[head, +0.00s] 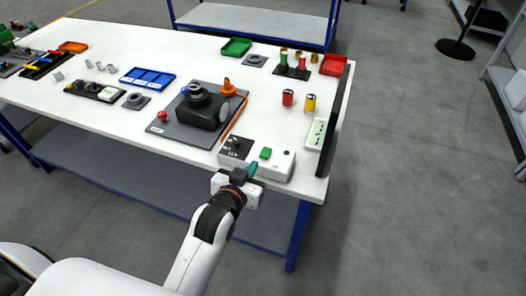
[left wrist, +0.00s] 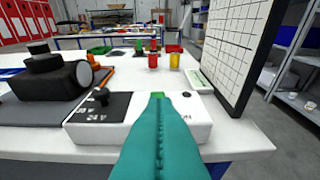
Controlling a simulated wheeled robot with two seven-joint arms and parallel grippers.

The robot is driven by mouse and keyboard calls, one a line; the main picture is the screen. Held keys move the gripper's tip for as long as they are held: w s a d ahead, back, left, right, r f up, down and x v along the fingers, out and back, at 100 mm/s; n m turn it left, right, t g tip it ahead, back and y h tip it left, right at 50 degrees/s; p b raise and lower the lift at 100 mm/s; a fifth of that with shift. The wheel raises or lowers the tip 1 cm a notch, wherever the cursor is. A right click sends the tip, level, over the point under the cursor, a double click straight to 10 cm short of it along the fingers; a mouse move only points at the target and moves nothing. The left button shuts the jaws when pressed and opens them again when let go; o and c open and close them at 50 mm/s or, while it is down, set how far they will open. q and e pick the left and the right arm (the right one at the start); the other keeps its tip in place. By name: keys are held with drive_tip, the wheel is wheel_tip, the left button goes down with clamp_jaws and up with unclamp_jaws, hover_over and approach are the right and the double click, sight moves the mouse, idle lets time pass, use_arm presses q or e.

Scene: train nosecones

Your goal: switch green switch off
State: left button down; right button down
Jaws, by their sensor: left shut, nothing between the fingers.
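The green switch (head: 265,153) sits on top of a white control box (head: 284,165) at the table's front right corner. The black-topped left part of the box carries a black knob (head: 237,142). My left gripper (head: 252,168) is shut and empty at the front edge of the box, just before the green switch. In the left wrist view its teal fingers (left wrist: 158,105) are pressed together and point toward the switch (left wrist: 158,94), hiding most of it. I cannot tell whether they touch it, nor the switch's position. My right gripper is not in view.
A dark upright panel (left wrist: 240,50) stands at the table's right edge, close to the box. A grey mat with a black device (head: 198,108) lies to the left. Red (head: 288,97) and yellow (head: 310,103) cylinders stand behind the box. Trays and parts fill the back.

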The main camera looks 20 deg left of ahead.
use_arm(q)
drive_tip(key=r, duration=0.3)
drive_tip(key=shift+s+a+t, duration=0.15)
drive_tip(key=shift+a+t, duration=0.1)
drive_tip(key=shift+t, duration=0.05)
drive_tip(key=p, duration=0.2)
hover_over(263, 156)
drive_tip(key=shift+s+f, duration=0.25)
drive_tip(key=shift+f, duration=0.8)
drive_tip(key=f, duration=0.3)
drive_tip(key=shift+w+f, duration=0.2)
drive_tip(key=shift+w, duration=0.1)
drive_tip(key=shift+f, duration=0.55)
